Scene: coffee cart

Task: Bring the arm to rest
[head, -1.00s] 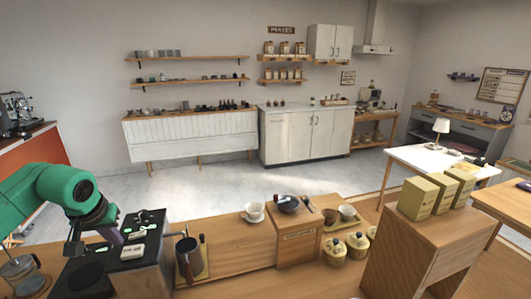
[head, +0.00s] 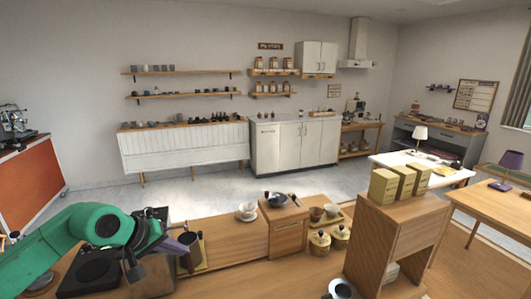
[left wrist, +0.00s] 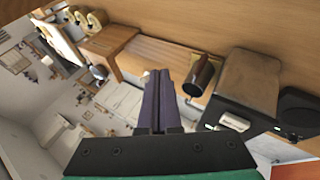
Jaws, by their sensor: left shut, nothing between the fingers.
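My left arm, green with a dark wrist, comes in from the left in the head view. Its gripper (head: 178,246) is over the left part of the wooden counter (head: 236,238), near the dark pitcher (head: 187,258). In the left wrist view the two purple fingers (left wrist: 158,92) lie together, shut and empty. The dark pitcher with a brown handle also shows there (left wrist: 202,74), to the right of the fingers. In the head view the arm covers much of the dark-topped machine (head: 92,272). My right gripper is not in view.
A wooden cabinet (head: 393,242) with yellow boxes (head: 384,186) stands at the right. The space above the counter's middle is clear.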

